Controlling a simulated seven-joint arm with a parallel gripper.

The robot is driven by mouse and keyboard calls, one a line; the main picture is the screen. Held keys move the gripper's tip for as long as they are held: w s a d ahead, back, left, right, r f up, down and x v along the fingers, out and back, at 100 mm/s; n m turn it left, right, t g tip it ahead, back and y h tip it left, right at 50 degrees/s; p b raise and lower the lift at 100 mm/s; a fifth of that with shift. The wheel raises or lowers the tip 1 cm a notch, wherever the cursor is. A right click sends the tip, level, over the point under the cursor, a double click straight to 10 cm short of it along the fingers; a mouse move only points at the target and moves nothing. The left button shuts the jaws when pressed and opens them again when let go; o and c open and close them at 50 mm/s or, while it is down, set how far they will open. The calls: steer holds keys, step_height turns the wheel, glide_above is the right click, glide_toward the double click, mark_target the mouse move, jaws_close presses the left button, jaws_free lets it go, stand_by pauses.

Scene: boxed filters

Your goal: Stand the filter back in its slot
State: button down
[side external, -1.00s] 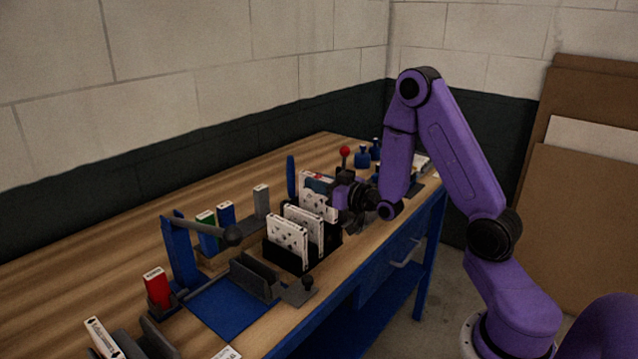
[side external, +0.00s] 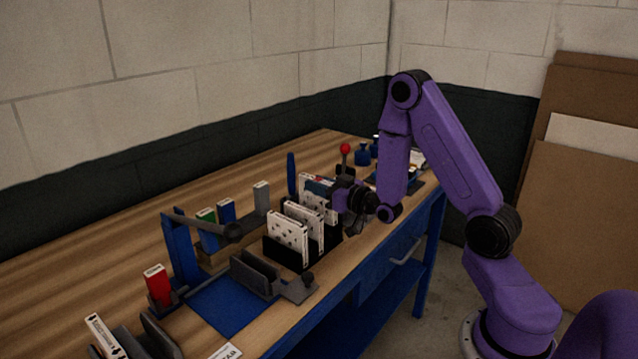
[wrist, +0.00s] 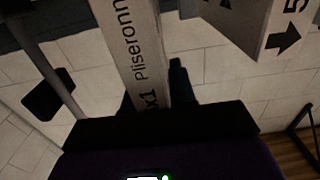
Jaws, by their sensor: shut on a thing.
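The filter, a white box with printed lettering (wrist: 140,50), is held between the dark fingers of my gripper (wrist: 152,95) in the wrist view. In the side view, my gripper (side external: 345,197) is at the far end of the black slotted rack (side external: 292,258), shut on the filter (side external: 331,208). Other white patterned filters (side external: 288,238) stand upright in the rack, nearer the camera. The held filter's lower edge is hidden behind them, so I cannot tell whether it is in a slot.
A red-knobbed lever (side external: 345,149) is behind my gripper. Bare wood lies along the wall.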

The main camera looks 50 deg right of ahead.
mark_target(319, 204)
steer(key=shift+f, duration=0.6)
stand_by(0.3)
steer(key=shift+f, duration=0.35)
steer(key=shift+f, duration=1.75)
stand_by(0.3)
steer(key=c, duration=0.8)
jaws_free()
steer(key=shift+c, duration=0.2)
